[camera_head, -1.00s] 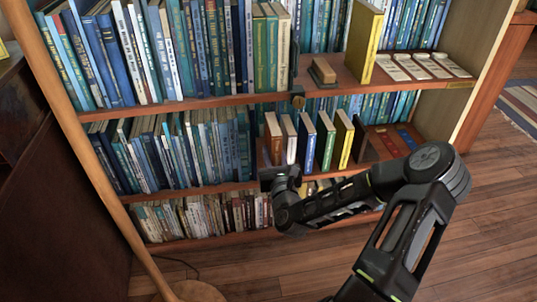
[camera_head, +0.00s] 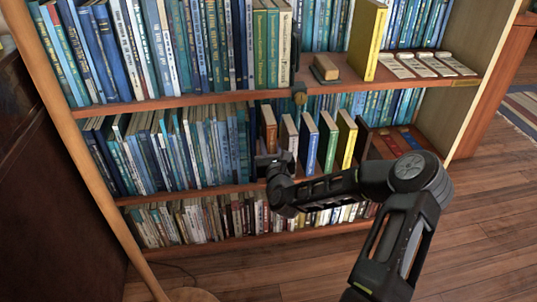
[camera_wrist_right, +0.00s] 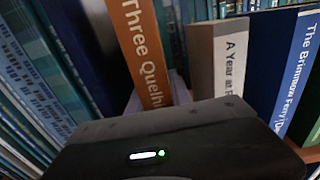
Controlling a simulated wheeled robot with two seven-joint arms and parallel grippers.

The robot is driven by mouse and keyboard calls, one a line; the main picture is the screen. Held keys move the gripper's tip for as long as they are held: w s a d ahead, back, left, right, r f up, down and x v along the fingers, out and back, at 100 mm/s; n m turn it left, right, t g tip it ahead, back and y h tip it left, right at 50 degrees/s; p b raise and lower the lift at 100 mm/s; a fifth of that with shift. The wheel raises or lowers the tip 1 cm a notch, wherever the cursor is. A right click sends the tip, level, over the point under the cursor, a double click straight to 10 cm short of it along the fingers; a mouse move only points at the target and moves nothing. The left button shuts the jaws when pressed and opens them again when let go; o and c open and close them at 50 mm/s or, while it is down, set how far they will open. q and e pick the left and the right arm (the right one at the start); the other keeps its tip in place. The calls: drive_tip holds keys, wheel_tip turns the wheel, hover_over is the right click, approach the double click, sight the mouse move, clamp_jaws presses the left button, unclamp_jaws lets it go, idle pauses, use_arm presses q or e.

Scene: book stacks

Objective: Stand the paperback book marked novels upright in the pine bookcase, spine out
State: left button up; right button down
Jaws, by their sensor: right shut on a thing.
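An orange-brown book (camera_head: 268,122) stands upright, spine out, on the middle shelf of the pine bookcase (camera_head: 200,103), right of a blue row. In the right wrist view the same orange book (camera_wrist_right: 141,45) reads "Three Quelh..."; its lower spine is hidden behind my gripper, and no "novels" mark is legible. My left gripper is not in view.
A blue book (camera_head: 328,141) and a yellow book (camera_head: 346,140) stand further right. A dark bookend (camera_head: 368,140) and flat red and blue books (camera_head: 402,138) follow. A brown block (camera_head: 325,68) sits on the shelf above. My right forearm crosses in front.

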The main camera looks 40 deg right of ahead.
wheel_tip(320, 180, down, 4)
drive_tip(key=shift+r+b, duration=0.15)
drive_tip(key=shift+b, duration=0.8)
drive_tip(key=shift+w+d+f+b, duration=0.15)
drive_tip(key=shift+f+b, duration=0.1)
drive_tip(key=shift+b, duration=0.15)
drive_tip(key=shift+r, duration=0.15)
drive_tip(key=c, duration=1.2)
unclamp_jaws()
drive_tip(key=shift+o, duration=0.2)
